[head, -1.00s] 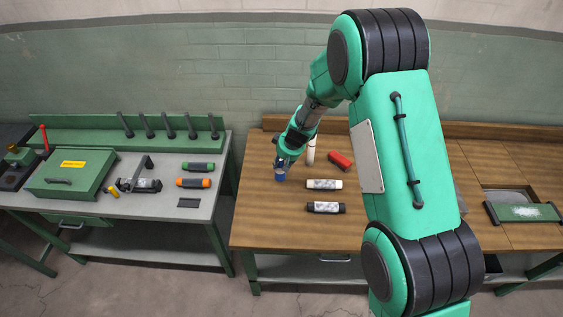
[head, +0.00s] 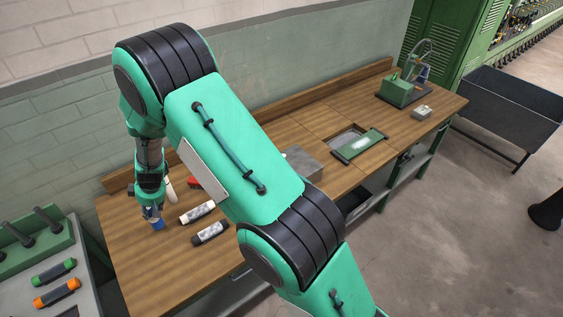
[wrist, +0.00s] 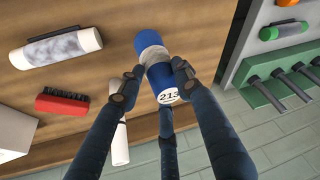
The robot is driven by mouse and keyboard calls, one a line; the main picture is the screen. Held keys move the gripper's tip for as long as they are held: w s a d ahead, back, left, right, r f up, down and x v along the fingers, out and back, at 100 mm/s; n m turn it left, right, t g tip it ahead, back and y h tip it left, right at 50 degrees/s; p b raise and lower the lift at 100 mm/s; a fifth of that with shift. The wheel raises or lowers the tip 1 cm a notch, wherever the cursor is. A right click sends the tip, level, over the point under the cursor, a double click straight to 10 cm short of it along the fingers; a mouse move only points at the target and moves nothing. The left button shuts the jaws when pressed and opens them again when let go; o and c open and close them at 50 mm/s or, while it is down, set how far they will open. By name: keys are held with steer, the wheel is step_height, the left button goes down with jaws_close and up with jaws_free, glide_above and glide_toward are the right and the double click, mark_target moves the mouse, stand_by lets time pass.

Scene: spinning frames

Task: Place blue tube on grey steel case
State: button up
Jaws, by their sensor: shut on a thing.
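The blue tube (wrist: 151,42) has a grey band around its middle and a white end marked 213. My gripper (wrist: 155,85) is shut on it in the wrist view, with fingers on both sides. In the head view the blue tube (head: 158,225) shows as a small blue piece under my gripper (head: 153,211), low over the left end of the wooden bench. I cannot tell whether it touches the bench top. The grey steel case (head: 305,162) stands farther right on the bench, partly hidden behind my arm.
A white tube (head: 197,212) and a black-ended tube (head: 210,233) lie right of my gripper. A green-framed plate (head: 358,146) lies beyond the case. Bare wood (head: 260,258) is partly covered by my arm.

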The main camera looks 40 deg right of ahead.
steer(key=s+d+r+m+h, duration=0.1)
steer(key=s+d+r+m, duration=0.15)
steer(key=d, duration=1.35)
steer(key=s+d+r+m, duration=0.1)
steer(key=s+d+r, duration=0.15)
steer(key=d, duration=1.25)
steer(key=s+d+r+m, duration=0.2)
steer(key=s+d, duration=0.7)
steer(key=d, duration=0.4)
steer(key=s+d+r+m+t+h, duration=0.1)
steer(key=s+d+r+m, duration=0.1)
steer(key=s+d, duration=0.7)
steer(key=d, duration=0.4)
steer(key=shift+s+d+r+h+b, duration=0.15)
steer(key=shift+d+r+h+b, duration=0.05)
steer(key=shift+r+h+b, duration=0.15)
steer(key=w+d+p, duration=0.1)
steer(key=w+d, duration=0.2)
steer(key=w, duration=0.1)
steer(key=w+d+f+p, duration=0.1)
steer(key=w+d, duration=0.1)
steer(key=w, duration=0.3)
steer(key=w+d+p, duration=0.2)
steer(key=w+d, duration=0.1)
steer(key=w, duration=0.1)
steer(key=shift+w+d+f, duration=0.2)
steer(key=shift+d+f, duration=0.05)
steer(key=shift+d, duration=0.1)
steer(key=shift+f+p, duration=0.5)
steer(key=shift+f, duration=1.3)
